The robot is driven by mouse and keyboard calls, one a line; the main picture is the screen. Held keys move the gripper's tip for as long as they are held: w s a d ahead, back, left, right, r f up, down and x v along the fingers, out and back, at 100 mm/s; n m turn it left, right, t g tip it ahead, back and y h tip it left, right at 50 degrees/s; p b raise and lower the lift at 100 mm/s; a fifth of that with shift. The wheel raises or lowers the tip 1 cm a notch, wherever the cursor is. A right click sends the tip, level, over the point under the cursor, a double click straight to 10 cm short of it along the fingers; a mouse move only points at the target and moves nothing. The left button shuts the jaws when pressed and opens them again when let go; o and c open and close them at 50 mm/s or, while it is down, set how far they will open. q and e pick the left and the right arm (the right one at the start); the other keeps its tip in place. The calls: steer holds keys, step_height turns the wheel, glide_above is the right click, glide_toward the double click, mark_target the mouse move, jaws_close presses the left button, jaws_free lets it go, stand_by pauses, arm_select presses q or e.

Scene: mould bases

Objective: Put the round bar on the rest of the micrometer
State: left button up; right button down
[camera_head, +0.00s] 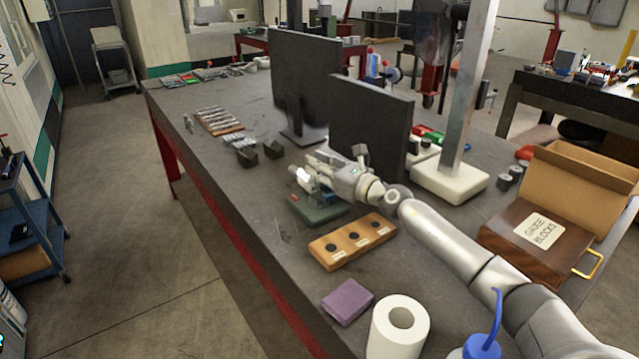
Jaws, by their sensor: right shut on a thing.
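I cannot tell whether the bar touches the rest. My left gripper is out of view.
A wooden block (335,258) with dark round holes and labels lies in front of the micrometer. A purple block (347,301), paper roll (385,340) and gauge block box (525,246) are nearer. Dark upright panels (375,125) stand behind the gripper. The table's left side is fairly clear.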

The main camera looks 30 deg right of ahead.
mark_target(319, 183)
step_height(319, 183, down, 3)
steer(key=shift+d+r+b, duration=0.1)
steer(key=shift+b, duration=0.4)
steer(key=shift+f, duration=0.3)
steer(key=shift+f, duration=0.1)
steer(key=c, duration=1.3)
jaws_free()
